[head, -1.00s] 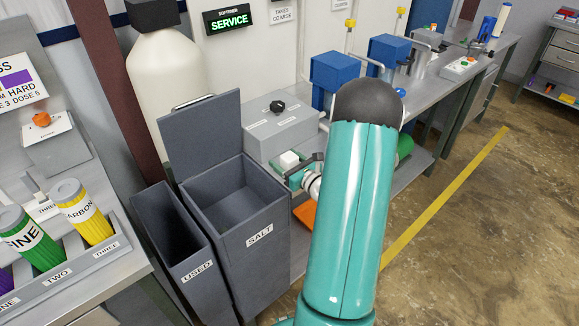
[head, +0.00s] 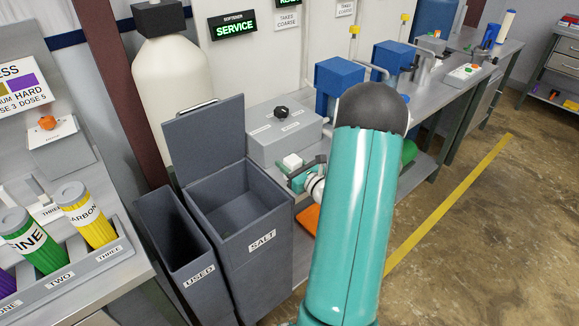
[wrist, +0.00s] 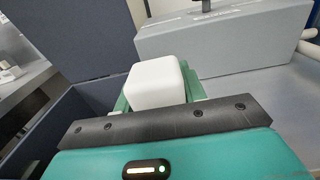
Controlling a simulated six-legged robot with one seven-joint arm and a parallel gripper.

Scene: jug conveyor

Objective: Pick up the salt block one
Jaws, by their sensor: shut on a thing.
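A white salt block (wrist: 156,84) shows at the middle of the wrist view, between the green fingers of my gripper (wrist: 158,100). My gripper is shut on it. In the head view the same white block (head: 292,161) sits at the end of my gripper (head: 297,173), just right of the open salt bin (head: 238,192). The block appears held up near the bin's right side, in front of a grey box. The fingers' lower parts are hidden behind the wrist bar in the wrist view.
The salt bin's lid (head: 205,140) stands raised. A narrow used bin (head: 176,235) stands at its left. A grey box (head: 284,135) is on the bench behind my gripper. A cartridge rack (head: 98,262) is at left. Open floor (head: 480,230) lies at right.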

